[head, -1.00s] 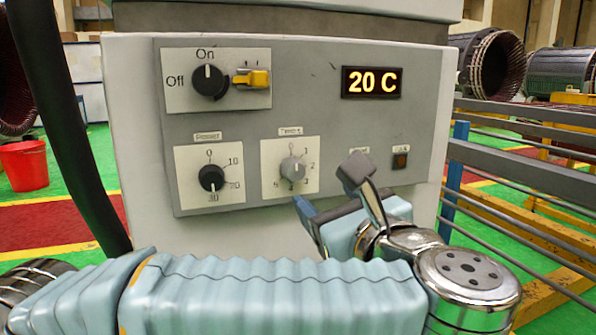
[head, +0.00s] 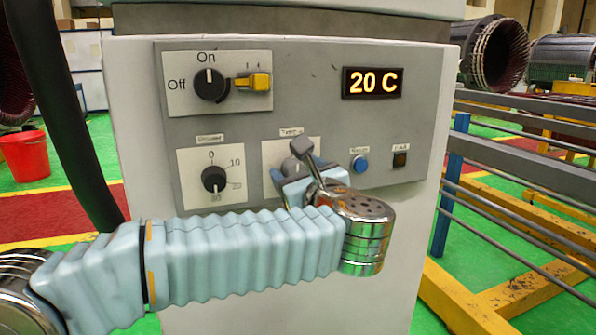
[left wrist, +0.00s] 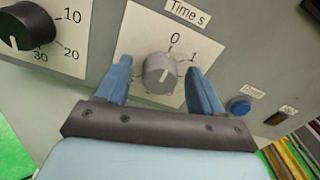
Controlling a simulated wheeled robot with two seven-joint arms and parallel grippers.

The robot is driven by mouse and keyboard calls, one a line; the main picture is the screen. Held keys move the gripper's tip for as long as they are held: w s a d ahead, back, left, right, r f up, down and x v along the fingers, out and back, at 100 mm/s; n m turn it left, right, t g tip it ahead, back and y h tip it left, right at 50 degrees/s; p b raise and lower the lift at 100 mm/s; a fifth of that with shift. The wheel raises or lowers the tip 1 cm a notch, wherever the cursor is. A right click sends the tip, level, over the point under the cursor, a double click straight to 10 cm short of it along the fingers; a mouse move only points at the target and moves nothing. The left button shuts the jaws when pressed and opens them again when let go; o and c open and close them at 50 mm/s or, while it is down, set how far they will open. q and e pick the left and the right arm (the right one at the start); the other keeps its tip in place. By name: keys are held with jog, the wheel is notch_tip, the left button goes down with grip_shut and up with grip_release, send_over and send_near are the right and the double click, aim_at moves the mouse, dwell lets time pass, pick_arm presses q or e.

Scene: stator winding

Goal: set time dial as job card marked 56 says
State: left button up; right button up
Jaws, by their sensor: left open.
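The grey time dial (left wrist: 160,73) sits on a white plate headed "Time s" in the left wrist view, with 0 and 1 readable above and right of it. Its pale pointer is too small to read surely. My left gripper (left wrist: 159,66) is open, with one blue finger on each side of the dial; whether they touch it I cannot tell. In the head view my left gripper (head: 300,183) covers most of the time dial and its plate (head: 272,155). No job card shows. My right gripper is not in view.
The panel also holds an On/Off knob (head: 209,84), a yellow-handled switch (head: 253,81), a "20 C" display (head: 372,82), another dial (head: 214,179) marked 0 to 30, a blue button (head: 360,164) and a dark square lamp (head: 400,159). Railings (head: 525,168) stand at right.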

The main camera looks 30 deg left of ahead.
pick_arm(q)
jog(key=c, duration=1.1)
jog(key=shift+o, duration=0.2)
